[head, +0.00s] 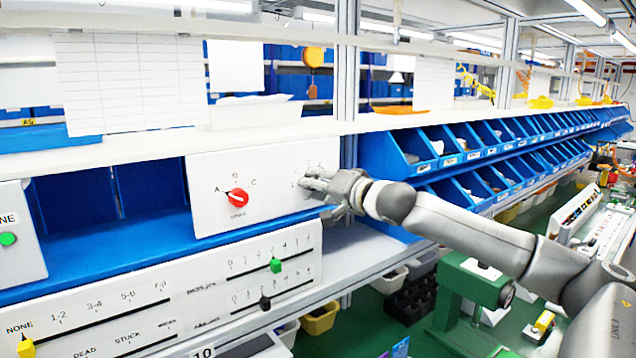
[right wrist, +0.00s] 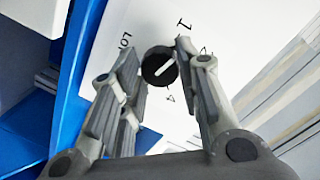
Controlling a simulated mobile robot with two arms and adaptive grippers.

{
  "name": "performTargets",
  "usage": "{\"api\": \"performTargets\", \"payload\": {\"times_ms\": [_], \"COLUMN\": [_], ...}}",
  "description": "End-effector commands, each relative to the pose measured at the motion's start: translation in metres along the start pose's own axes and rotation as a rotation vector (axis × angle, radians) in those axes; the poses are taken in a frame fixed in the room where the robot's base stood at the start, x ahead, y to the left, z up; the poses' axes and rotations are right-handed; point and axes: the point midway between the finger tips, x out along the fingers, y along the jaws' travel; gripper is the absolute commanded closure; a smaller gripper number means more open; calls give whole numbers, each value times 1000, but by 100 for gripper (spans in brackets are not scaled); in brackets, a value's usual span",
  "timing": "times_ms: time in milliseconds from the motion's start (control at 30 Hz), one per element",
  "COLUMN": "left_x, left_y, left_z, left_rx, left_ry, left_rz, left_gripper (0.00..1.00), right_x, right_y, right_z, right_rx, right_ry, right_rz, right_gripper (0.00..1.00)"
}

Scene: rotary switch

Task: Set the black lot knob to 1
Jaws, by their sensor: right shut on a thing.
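The black lot knob (right wrist: 154,68) is a round dial with a white pointer line on a white panel (head: 207,170). In the right wrist view its pointer slants up and right, toward a partly covered mark by the right finger. The 1 is printed above and right of the knob, the 4 just below it, and the LOT label to its left. My right gripper (right wrist: 156,53) is shut on the knob, one finger on each side. In the head view my right gripper (head: 318,184) covers the knob. My left gripper is out of view.
A red knob (head: 238,197) with marks A, B, C sits left on the same panel. Below are slider panels with green (head: 276,265), black (head: 265,303) and yellow (head: 25,346) handles. Blue bins (head: 410,150) line the shelf at right.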

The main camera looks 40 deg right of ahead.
Motion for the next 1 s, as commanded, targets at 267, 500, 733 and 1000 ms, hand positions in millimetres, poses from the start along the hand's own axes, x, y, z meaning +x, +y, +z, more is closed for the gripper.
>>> {"api": "performTargets", "payload": {"times_ms": [267, 500, 733, 1000], "left_x": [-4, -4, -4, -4], "left_y": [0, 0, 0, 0], "left_z": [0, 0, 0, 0], "left_rx": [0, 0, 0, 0], "left_ry": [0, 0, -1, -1], "left_rz": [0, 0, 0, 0], "left_gripper": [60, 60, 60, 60], "right_x": [0, 0, 0, 1], "right_y": [1, 2, 2, 2], "right_z": [2, 4, 4, 4], "right_rx": [-171, -247, -267, -267], "right_ry": [6, 9, 9, 8], "right_rz": [17, 24, 26, 27], "right_gripper": [93, 93, 93, 93]}}
